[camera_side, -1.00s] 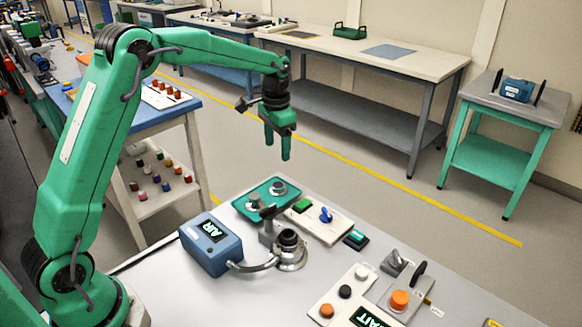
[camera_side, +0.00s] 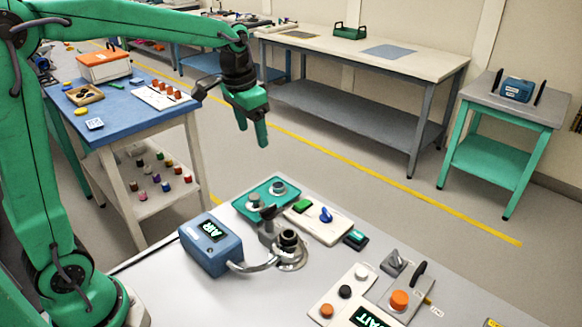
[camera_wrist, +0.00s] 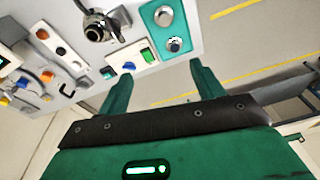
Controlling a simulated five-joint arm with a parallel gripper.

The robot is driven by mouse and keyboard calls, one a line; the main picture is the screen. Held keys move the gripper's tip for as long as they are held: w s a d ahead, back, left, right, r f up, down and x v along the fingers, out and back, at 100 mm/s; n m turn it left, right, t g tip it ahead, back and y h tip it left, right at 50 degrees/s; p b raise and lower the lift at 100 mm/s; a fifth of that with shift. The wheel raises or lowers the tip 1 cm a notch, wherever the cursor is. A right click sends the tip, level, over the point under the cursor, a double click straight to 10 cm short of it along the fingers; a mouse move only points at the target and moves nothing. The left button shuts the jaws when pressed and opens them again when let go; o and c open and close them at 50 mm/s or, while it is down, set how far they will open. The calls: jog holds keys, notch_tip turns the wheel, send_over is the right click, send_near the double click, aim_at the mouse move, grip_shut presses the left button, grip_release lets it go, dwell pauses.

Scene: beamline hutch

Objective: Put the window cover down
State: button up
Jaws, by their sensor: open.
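A round dark and metal window fitting (camera_side: 288,242) stands on the grey bench, beside the blue AIR box. A grey upright piece with a black top (camera_side: 267,222) stands just behind it; it looks like the raised window cover, but I cannot tell for sure. The fitting (camera_wrist: 97,30) shows at the top left of the wrist view, partly cut off. My gripper (camera_side: 252,132) is open and empty, pointing down, well above and behind the fitting. Its two fingers (camera_wrist: 158,72) are spread apart in the wrist view, with nothing between them.
A teal tray (camera_side: 240,211) with two round metal pieces lies behind the fitting. A white panel (camera_side: 331,236) with a green button and blue knob is right of it. The blue AIR box (camera_side: 207,254) stands left. Button panels (camera_side: 340,297) are at front right.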

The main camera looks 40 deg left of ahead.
jog(key=s+d+n+t, duration=0.1)
jog(key=s, duration=0.9)
jog(key=s+d+n+t, duration=0.1)
jog(key=s+d+t, duration=0.1)
jog(key=s, duration=0.8)
jog(key=shift+s+r+t, duration=0.15)
jog(key=shift+s+t, duration=0.05)
jog(key=shift+t, duration=0.1)
